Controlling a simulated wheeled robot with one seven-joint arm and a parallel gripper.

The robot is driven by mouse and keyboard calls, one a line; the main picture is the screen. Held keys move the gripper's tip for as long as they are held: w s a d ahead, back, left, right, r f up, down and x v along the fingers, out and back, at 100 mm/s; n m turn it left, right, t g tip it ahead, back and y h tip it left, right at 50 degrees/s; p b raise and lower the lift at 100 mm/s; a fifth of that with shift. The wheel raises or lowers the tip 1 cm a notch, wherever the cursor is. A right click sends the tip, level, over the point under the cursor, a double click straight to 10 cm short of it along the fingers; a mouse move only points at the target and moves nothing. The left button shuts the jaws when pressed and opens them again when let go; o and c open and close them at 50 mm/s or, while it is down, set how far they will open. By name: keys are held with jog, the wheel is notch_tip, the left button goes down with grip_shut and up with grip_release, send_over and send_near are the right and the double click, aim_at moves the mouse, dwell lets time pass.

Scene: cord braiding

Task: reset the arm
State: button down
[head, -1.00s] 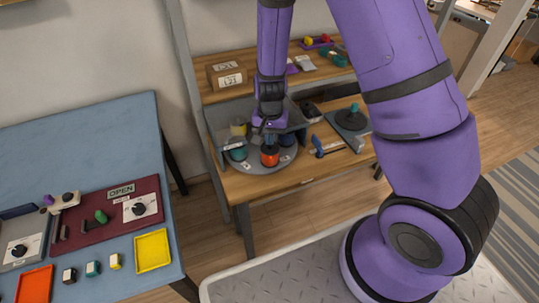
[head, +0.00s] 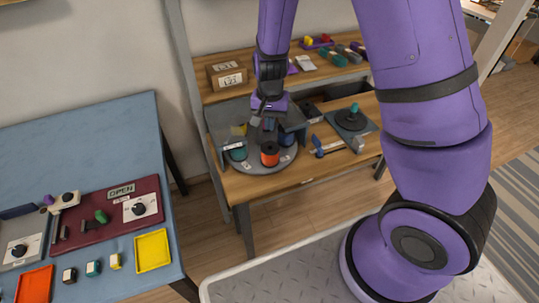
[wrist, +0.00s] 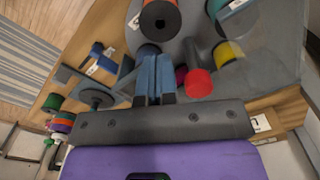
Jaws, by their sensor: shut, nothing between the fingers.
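My gripper (head: 268,124) is above the round grey turntable (head: 284,163) on the wooden bench, behind the orange-red spool (head: 269,154) in the head view. In the wrist view my gripper (wrist: 155,62) shows two blue-grey fingers side by side, shut and empty. The orange-red spool (wrist: 160,18) stands just beyond the fingertips. A teal spool (head: 237,151) is at the left of the turntable. A yellow spool (wrist: 228,52) and a red-ended cylinder (wrist: 199,83) are to the right of the fingers in the wrist view. My wrist hides part of the turntable's back in the head view.
Grey walls (head: 222,139) stand around the turntable. A blue-handled tool (head: 320,151) and a dark plate with a teal-topped post (head: 352,119) are to the right. A cardboard box (head: 227,74) sits on the upper shelf. A blue table (head: 80,130) stands left.

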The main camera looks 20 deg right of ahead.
dwell(0.4)
jog(key=s+d+r+n+t+y, duration=0.15)
jog(key=s+r, duration=0.25)
jog(key=r, duration=0.7)
jog(key=s+d+r+n+t, duration=0.15)
jog(key=s+r, duration=0.25)
jog(key=r, duration=0.6)
jog(key=s+d+r+n+t, duration=0.1)
jog(key=s+d+r, duration=0.1)
jog(key=s+r, duration=0.3)
jog(key=s+d+r+n+t+h, duration=0.1)
jog(key=s+d+r+n, duration=0.1)
jog(key=s+r, duration=0.4)
jog(key=shift+s, duration=2.5)
jog(key=shift+h, duration=0.25)
